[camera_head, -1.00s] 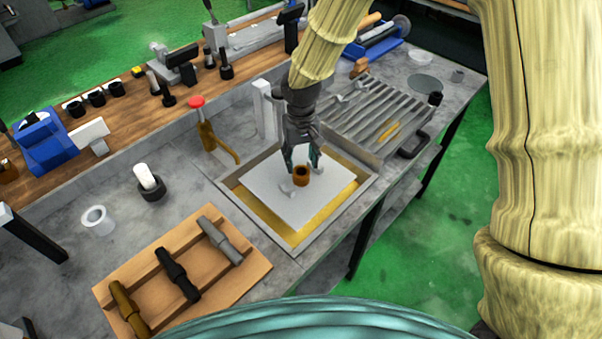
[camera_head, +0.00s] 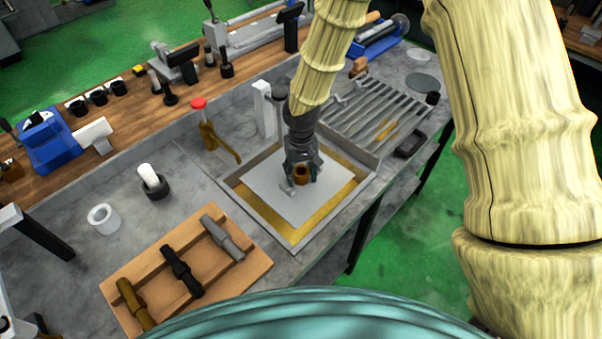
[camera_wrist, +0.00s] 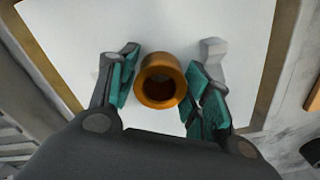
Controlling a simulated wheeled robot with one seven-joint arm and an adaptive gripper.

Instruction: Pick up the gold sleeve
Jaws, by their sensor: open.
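The gold sleeve (camera_head: 301,172) is a short orange-gold ring standing upright on a white plate (camera_head: 270,193). In the wrist view the sleeve (camera_wrist: 161,81) shows its open bore, between the two teal-padded fingers of my gripper (camera_wrist: 162,88). My gripper is open around it, with a gap on the left and a smaller one on the right. In the head view my gripper (camera_head: 302,165) is down at the sleeve and hides part of it.
A small grey piece (camera_wrist: 213,52) lies on the plate close to the right finger. The plate sits in a gold-lined recess (camera_head: 296,235). A wooden rack (camera_head: 243,262) with several shafts is in front at left; a ribbed grate (camera_head: 370,112) is behind at right.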

